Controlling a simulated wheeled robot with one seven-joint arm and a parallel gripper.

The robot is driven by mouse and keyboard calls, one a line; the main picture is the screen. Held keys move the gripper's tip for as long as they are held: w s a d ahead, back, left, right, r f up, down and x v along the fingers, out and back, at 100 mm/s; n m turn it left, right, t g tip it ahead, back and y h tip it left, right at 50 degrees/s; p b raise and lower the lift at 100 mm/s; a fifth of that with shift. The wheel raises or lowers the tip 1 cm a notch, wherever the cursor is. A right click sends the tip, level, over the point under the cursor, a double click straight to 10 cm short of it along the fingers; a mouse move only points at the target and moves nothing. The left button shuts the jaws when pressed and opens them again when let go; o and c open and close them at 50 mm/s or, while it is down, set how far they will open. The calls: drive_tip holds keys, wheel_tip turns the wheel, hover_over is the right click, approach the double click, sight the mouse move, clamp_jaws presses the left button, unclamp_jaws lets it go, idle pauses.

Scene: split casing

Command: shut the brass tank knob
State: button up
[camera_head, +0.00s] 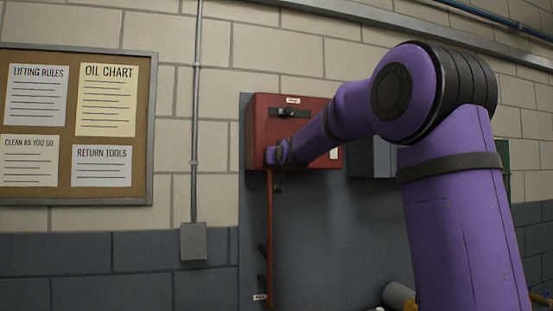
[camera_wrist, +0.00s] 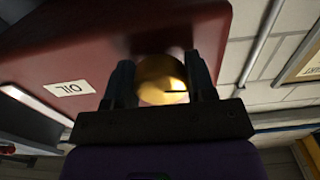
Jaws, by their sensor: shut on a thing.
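The brass knob (camera_wrist: 160,80) shows in the wrist view between the two dark fingers of my gripper (camera_wrist: 162,84). The fingers are shut on its sides. A dark line runs across the right part of the knob's face.
A black handle (camera_head: 289,113) is on the casing's front, under a small label. A grey box (camera_head: 371,157) is right of the casing. An orange pipe (camera_head: 269,230) runs down below it. A notice board (camera_head: 75,125) and a conduit (camera_head: 196,110) are on the wall at left.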

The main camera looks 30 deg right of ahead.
drive_tip(key=shift+m, duration=0.3)
drive_tip(key=m, duration=0.3)
drive_tip(key=shift+m, duration=0.3)
drive_tip(key=m, duration=0.4)
drive_tip(key=shift+m, duration=0.3)
drive_tip(key=m, duration=0.4)
drive_tip(key=shift+a, duration=0.1)
drive_tip(key=shift+m, duration=1.9)
drive_tip(key=o, duration=0.9)
drive_tip(key=shift+r, duration=0.1)
